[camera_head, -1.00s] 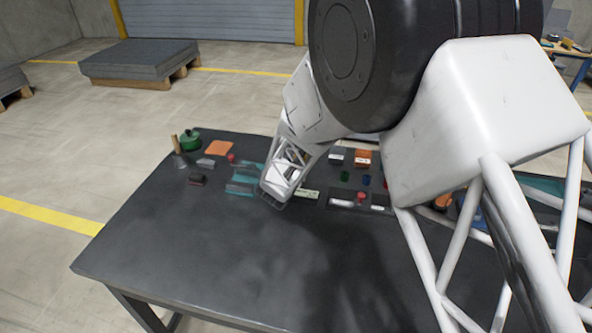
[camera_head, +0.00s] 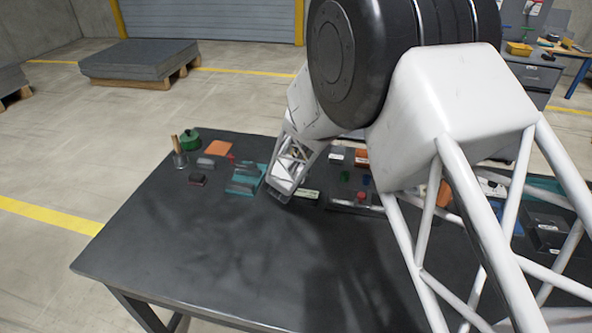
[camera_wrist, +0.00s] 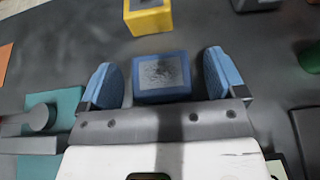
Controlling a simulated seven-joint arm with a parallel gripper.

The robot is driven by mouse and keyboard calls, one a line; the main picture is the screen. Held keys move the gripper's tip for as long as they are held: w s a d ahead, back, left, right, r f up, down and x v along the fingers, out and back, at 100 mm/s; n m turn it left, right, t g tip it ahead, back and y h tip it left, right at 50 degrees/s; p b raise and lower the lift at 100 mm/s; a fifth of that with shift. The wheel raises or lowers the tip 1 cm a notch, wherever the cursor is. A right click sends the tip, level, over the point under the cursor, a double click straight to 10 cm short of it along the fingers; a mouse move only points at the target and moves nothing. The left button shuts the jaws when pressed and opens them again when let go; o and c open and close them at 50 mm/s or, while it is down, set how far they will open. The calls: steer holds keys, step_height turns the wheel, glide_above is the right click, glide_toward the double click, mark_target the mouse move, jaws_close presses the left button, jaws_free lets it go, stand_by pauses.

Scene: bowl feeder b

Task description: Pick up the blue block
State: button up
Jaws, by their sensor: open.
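The blue block (camera_wrist: 162,78) has a grey, speckled top and sits on the dark table in the wrist view. My gripper (camera_wrist: 162,75) is open, with one blue fingertip on each side of the block and a visible gap at both sides. Whether the fingers are low enough to enclose it I cannot tell. In the head view my gripper (camera_head: 281,195) is over the back part of the table, and the blue block is hidden there behind my arm.
A yellow block (camera_wrist: 148,16) lies just beyond the blue one. A teal plate (camera_wrist: 58,100) with grey parts is at the left, and a green round thing (camera_wrist: 311,58) at the right. The front of the black table (camera_head: 190,255) is bare.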

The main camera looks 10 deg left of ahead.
steer(key=c, duration=1.1)
steer(key=shift+c, duration=0.2)
steer(key=shift+r, duration=0.15)
steer(key=shift+r, duration=1.5)
steer(key=shift+s+d+r, duration=0.1)
steer(key=shift+s+r, duration=0.1)
steer(key=shift+s, duration=0.05)
steer(key=s+d, duration=0.2)
steer(key=s, duration=0.2)
steer(key=s+d+r, duration=0.1)
steer(key=s+d, duration=0.1)
steer(key=s, duration=0.3)
steer(key=s+d, duration=0.2)
steer(key=s, duration=0.3)
steer(key=shift+d+r, duration=0.15)
steer(key=shift+d, duration=0.25)
